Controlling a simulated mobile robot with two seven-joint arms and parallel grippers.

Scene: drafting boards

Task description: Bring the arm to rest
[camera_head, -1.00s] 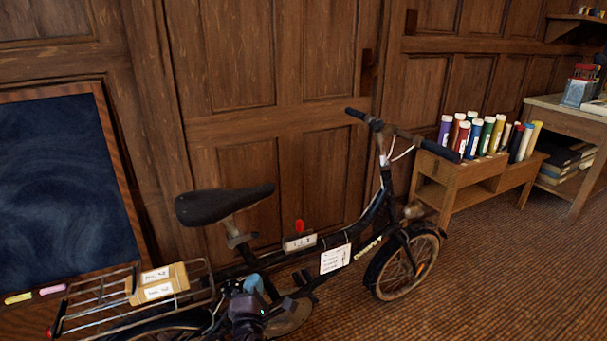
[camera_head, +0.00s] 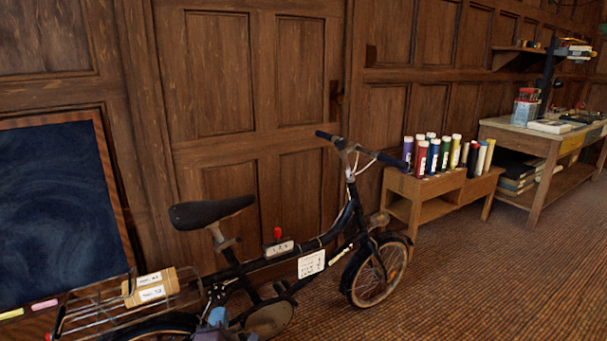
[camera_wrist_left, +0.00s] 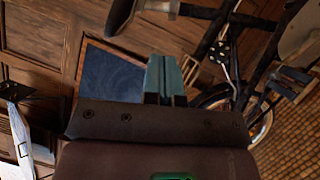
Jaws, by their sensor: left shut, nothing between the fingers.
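My left gripper (camera_head: 216,317) shows at the bottom edge of the head view, low in front of the bicycle frame, partly cut off. In the left wrist view its pale blue fingers (camera_wrist_left: 165,76) are together with nothing between them. The black bicycle (camera_head: 262,272) stands along the wall, its saddle above and left of my gripper. I cannot tell the gap between my gripper and the bicycle. My right gripper is not in view.
A rear rack (camera_head: 80,314) carries a tan box (camera_head: 150,287). A dark blue board (camera_head: 55,215) leans at the left. A low wooden stand (camera_head: 440,191) holds several coloured tubes, and a workbench (camera_head: 545,145) stands beyond. Open floor (camera_head: 500,285) lies at the right.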

